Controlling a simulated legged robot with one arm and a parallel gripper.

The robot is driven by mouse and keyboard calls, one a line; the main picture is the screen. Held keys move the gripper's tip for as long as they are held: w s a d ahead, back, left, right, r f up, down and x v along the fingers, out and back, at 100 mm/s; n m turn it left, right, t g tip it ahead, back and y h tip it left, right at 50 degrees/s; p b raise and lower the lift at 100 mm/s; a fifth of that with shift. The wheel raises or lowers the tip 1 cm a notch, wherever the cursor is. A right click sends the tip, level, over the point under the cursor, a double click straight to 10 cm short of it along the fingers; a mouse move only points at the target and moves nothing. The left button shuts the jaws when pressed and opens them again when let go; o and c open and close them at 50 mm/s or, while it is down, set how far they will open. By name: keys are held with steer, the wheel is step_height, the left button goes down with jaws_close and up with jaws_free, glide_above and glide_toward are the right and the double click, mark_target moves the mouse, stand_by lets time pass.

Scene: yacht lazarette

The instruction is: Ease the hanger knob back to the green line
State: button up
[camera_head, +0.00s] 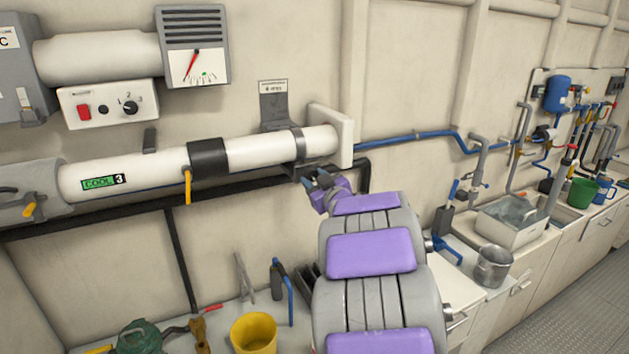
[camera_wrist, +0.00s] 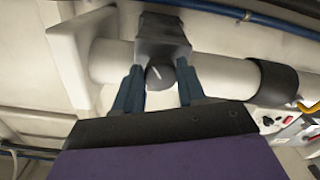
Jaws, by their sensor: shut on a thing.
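The hanger knob (camera_wrist: 160,76) is a small dark round knob with a white line, under the grey hanger bracket (camera_wrist: 162,38) on the white pipe. My gripper (camera_wrist: 159,80) has its two blue fingers on either side of the knob, shut on it. In the head view my gripper (camera_head: 318,180) is just below the hanger clamp (camera_head: 299,148), and the knob is hidden there.
The white pipe (camera_head: 255,150) runs along the wall, with a dark band and a yellow lever (camera_head: 187,187). A switch box (camera_head: 108,105) hangs above it. A black pipe (camera_head: 120,217) runs below. A yellow bucket (camera_head: 254,333) and tools stand on the bench.

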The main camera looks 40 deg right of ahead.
steer(key=o, duration=1)
steer(key=shift+o, duration=0.2)
steer(key=p+v, duration=0.1)
steer(key=v, duration=1.6)
steer(key=shift+s, duration=0.2)
steer(key=shift+w+d+f, duration=0.1)
steer(key=shift+d, duration=0.1)
